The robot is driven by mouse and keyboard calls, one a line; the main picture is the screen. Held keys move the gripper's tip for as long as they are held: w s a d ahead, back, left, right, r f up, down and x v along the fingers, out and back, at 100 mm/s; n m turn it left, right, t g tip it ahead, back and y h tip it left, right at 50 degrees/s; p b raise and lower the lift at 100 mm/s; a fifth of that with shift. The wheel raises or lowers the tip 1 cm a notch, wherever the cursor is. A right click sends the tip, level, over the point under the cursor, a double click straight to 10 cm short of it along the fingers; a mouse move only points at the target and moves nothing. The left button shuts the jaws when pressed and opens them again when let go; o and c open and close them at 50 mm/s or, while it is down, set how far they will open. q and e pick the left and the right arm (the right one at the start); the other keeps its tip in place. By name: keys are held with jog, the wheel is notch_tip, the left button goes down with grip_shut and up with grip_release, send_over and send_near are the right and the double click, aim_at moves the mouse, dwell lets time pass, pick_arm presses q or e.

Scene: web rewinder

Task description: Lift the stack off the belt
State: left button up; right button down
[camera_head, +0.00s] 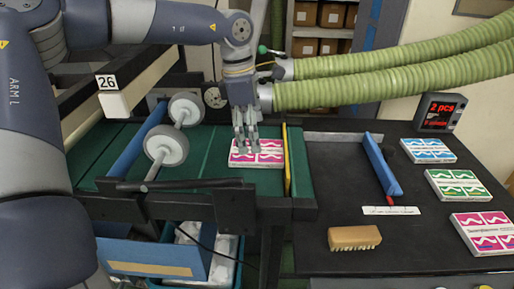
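The stack (270,156) is a low pink-and-white printed pack. It lies flat on the green belt (205,172), close to the yellow strip at the belt's right end. My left gripper (246,148) points straight down over the left half of the stack. Its fingertips overlap the stack in the picture and hide part of its top. I cannot tell whether they touch it or how far apart they are. My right gripper is out of view.
Two grey rollers (167,146) stand left of the stack. A yellow strip (287,160) edges the belt. The dark table at right holds a blue bar (381,165), a wooden brush (354,238), several packs (458,185) and a display (438,112). Green hoses (400,78) cross behind.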

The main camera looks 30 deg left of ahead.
pick_arm(q)
jog(key=f, duration=0.1)
jog(key=d+f+p, duration=0.1)
jog(key=shift+w+f, duration=0.1)
jog(key=shift+f, duration=0.45)
jog(key=shift+c, duration=1.3)
jog(key=c, duration=0.9)
jog(key=shift+c, duration=0.3)
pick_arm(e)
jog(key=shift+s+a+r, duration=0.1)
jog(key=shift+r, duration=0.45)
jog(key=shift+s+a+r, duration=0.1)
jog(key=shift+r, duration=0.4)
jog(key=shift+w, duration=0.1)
